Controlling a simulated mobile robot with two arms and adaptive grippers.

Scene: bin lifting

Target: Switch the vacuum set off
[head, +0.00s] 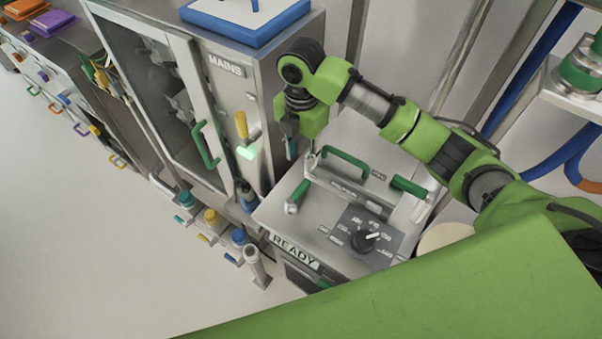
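A grey unit (266,213) with a READY sign (296,252) stands at centre. A black rotary knob (364,241) with a pale pointer sits on its dark dial plate; the pointer is toward the upper right. A metal cabinet marked MAINS (266,100) stands to its left, with a yellow lever handle (241,125) pointing up and a lit green lamp (246,153) below it. I cannot tell which control belongs to the vacuum set. My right gripper (290,138) points down beside the cabinet, right of the yellow lever and apart from it. Its finger opening is unclear. My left gripper is not in view.
The cabinet has a glass door with a green handle (206,146). Green handles (345,161) rise from the grey unit's back part. Capped bottles (211,217) stand low in front of the cabinet. The floor at left is clear.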

